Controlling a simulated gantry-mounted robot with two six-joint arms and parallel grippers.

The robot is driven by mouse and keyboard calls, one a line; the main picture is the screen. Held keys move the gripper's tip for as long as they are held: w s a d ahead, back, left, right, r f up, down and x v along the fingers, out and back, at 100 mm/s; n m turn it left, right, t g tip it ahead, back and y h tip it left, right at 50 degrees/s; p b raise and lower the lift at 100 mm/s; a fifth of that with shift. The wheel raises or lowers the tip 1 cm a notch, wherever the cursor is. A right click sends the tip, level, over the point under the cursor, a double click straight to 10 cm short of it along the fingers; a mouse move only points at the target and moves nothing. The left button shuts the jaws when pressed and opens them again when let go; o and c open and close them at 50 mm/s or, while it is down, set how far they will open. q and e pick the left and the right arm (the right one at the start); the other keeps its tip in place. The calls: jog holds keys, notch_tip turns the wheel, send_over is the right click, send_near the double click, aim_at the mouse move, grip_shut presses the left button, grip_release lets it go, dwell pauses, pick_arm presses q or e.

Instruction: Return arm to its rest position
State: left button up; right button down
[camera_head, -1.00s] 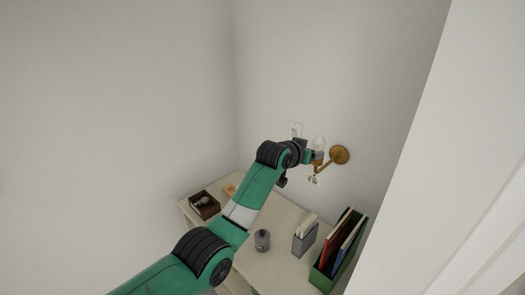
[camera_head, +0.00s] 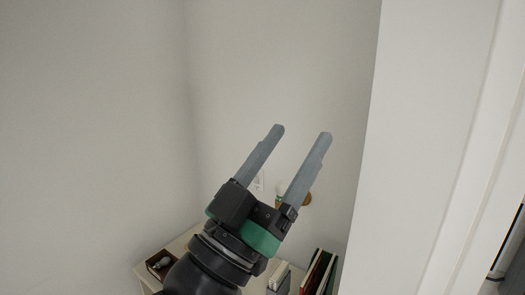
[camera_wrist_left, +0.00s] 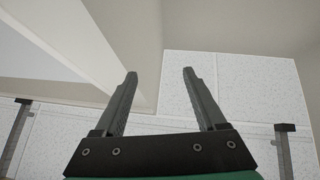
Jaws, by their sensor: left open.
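My left gripper (camera_head: 302,131) stands raised in front of the wall in the head view. Its two grey fingers are apart, point up and to the right, and hold nothing. In the left wrist view the same gripper (camera_wrist_left: 158,75) is open and empty, with pale ceiling tiles (camera_wrist_left: 240,95) beyond its fingers. My left arm is folded close below the camera, its green and black wrist covering part of the desk and most of the brass wall lamp. My right gripper is not in view.
A pale desk (camera_head: 180,243) stands low in the corner. A dark box (camera_head: 160,263) with a bulb-like thing in it, a grey holder (camera_head: 279,280) and several upright folders (camera_head: 318,272) are on it. The brass lamp mount (camera_head: 307,199) shows behind my gripper. A white door frame (camera_head: 430,150) rises at right.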

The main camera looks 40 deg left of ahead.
pick_arm(q)
jog(key=s+d+r+t+h, duration=0.1)
jog(key=s+d+t, duration=0.1)
jog(key=s, duration=0.5)
jog(key=shift+s+r+m+h, duration=0.25)
jog(key=shift+r+m+h, duration=0.05)
jog(key=shift+r+m, duration=0.1)
jog(key=shift+a, duration=0.1)
dwell(1.0)
